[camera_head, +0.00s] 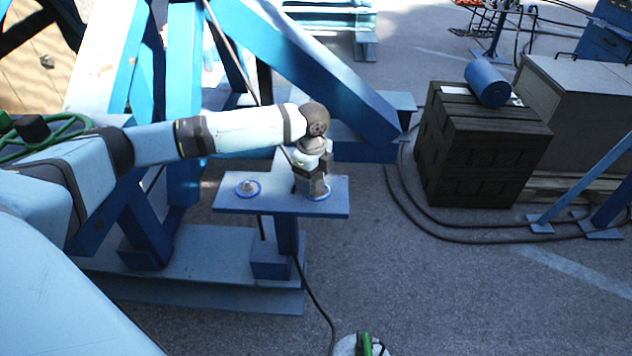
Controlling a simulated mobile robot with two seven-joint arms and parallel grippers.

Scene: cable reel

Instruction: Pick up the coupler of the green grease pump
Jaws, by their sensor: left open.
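My left arm reaches in from the left, and its left gripper (316,188) points down at the right end of a small blue stand plate (283,199). The gripper is open, with its fingertips just above or at a blue-ringed spot (318,196). Whether a coupler stands between the fingers is hidden by them. A small grey fitting in a blue ring (247,188) sits on the plate's left part, apart from the gripper. A green object (365,343) on a pale round base is cut off at the bottom edge; I cannot tell whether it is the grease pump. My right gripper is out of view.
A blue steel frame (345,90) rises behind the stand. A dark hose (312,300) runs from the stand down to the bottom. A green hose (70,122) shows at the left edge. A dark crate stack (480,150) with a blue cylinder (488,83) stands right; grey floor between is mostly clear.

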